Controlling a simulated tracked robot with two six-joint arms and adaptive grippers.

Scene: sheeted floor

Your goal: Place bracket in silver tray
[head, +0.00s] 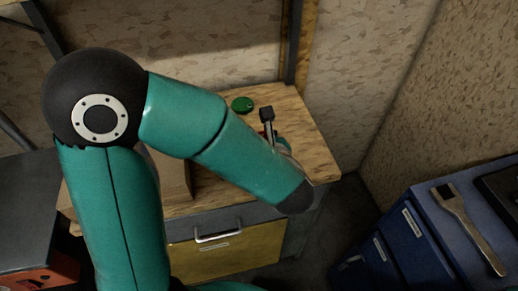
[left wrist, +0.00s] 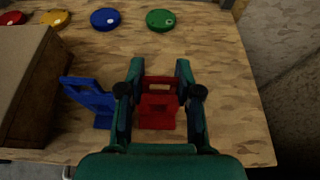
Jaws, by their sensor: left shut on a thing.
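A red bracket (left wrist: 158,103) stands on the wooden top in the left wrist view, between the fingers of my left gripper (left wrist: 158,92). The gripper is shut on it. In the head view my left gripper (head: 268,122) is mostly hidden behind my own teal arm, and only a little red shows beside it. A blue bracket (left wrist: 92,100) stands just left of the gripper, close to the left finger. I cannot make out a silver tray in either view. My right gripper is not in view.
The wooden worktop (left wrist: 235,110) bears a green disc (left wrist: 160,20), a blue disc (left wrist: 105,19), a yellow disc (left wrist: 54,18) and a red disc (left wrist: 12,18). A brown box (left wrist: 35,75) stands at left. A blue cabinet (head: 415,240) with a brush (head: 465,225) stands at right.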

